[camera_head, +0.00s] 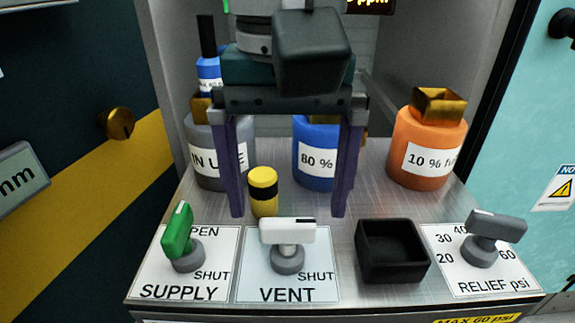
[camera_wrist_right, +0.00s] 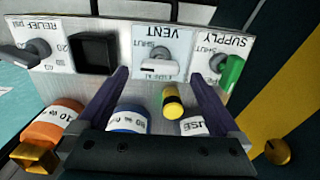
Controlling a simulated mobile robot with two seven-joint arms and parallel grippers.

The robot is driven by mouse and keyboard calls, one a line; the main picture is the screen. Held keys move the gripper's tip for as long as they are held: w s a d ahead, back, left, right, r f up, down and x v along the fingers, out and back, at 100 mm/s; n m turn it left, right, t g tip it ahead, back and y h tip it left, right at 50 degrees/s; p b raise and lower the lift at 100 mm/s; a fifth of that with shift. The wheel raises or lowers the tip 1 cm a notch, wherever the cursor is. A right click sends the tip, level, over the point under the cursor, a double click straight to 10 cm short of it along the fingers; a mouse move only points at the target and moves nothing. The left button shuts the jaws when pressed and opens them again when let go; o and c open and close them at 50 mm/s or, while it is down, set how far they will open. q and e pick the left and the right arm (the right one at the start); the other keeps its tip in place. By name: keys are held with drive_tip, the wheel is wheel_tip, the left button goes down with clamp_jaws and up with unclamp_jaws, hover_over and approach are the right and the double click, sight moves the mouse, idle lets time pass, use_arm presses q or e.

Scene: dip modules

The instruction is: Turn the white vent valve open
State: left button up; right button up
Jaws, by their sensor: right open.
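The white vent valve handle (camera_head: 287,231) sits on a grey knob on the VENT plate (camera_head: 262,288), lying crosswise, left to right. The SHUT label shows at lower right of the plate; the OPEN label is hidden behind the handle in the head view. My right gripper (camera_head: 288,213) is open, its two purple fingers pointing down, behind the handle and wider than it. In the right wrist view, the handle (camera_wrist_right: 155,68) shows near the gap between the fingertips (camera_wrist_right: 158,76), not gripped. My left gripper is not in view.
The green SUPPLY valve (camera_head: 178,236) stands left, the grey RELIEF knob (camera_head: 490,235) right. A black open box (camera_head: 391,252) is right of VENT. A yellow-black cylinder (camera_head: 263,190) stands between the fingers. Grey (camera_head: 205,160), blue (camera_head: 316,165) and orange (camera_head: 428,148) bottles stand behind.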

sight(287, 221)
drive_tip(key=shift+f+b, duration=0.4)
drive_tip(key=shift+f, duration=1.15)
